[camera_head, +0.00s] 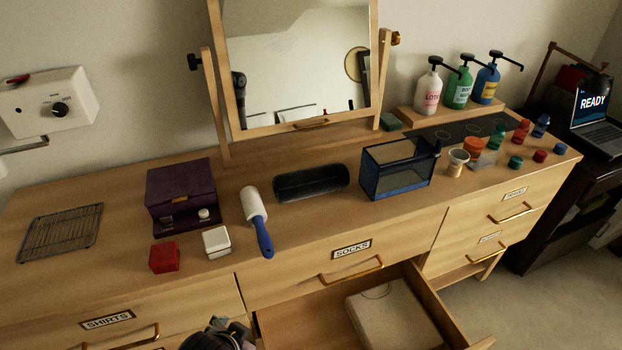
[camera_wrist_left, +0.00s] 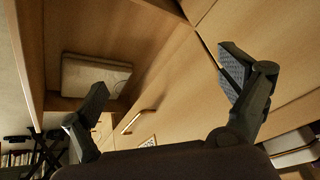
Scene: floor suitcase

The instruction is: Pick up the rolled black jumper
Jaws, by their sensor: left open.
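The rolled black jumper (camera_head: 311,183) is a dark cylinder lying on the dresser top, in front of the mirror, between the lint roller and the glass box. My left gripper (camera_head: 220,335) shows only partly at the bottom edge of the head view, lower than the dresser top and well apart from the jumper. In the left wrist view the left gripper (camera_wrist_left: 163,90) has its fingers spread wide with nothing between them. The jumper is not visible in that view. My right gripper is in neither view.
The mirror (camera_head: 302,65) rises behind. Bare wood lies in front.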

